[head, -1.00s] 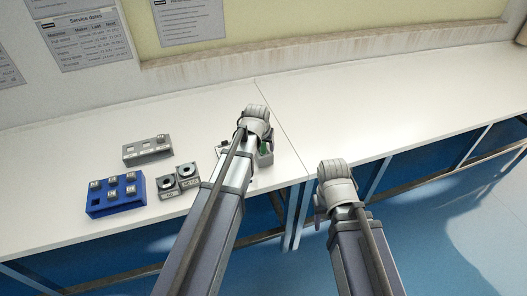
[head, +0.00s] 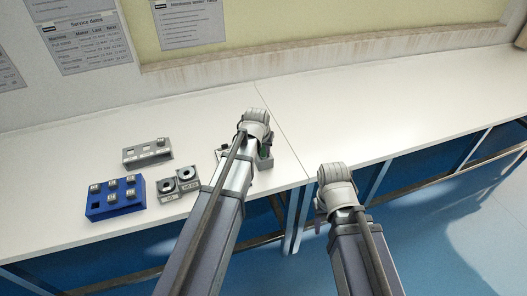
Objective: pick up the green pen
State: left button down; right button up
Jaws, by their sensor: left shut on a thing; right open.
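The green pen (head: 266,152) shows only as a small green patch just right of my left gripper (head: 262,141), above a small grey holder (head: 265,163) on the white bench. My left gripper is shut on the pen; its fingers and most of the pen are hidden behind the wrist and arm. I cannot tell whether the pen is still inside the holder. My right gripper (head: 320,222) is open and empty, in front of the bench's front edge, its fingers mostly hidden by its wrist.
The right side of the bench is clear.

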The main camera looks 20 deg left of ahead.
pick_arm(q)
jog(key=shift+r, duration=0.15)
pick_arm(e)
jog(key=shift+r, duration=0.1)
pick_arm(q)
notch_tip(320, 180, up, 10)
jog(key=p, duration=1)
pick_arm(e)
notch_tip(320, 180, up, 10)
pick_arm(q)
jog(key=shift+f, duration=0.2)
pick_arm(e)
jog(key=shift+f, duration=0.2)
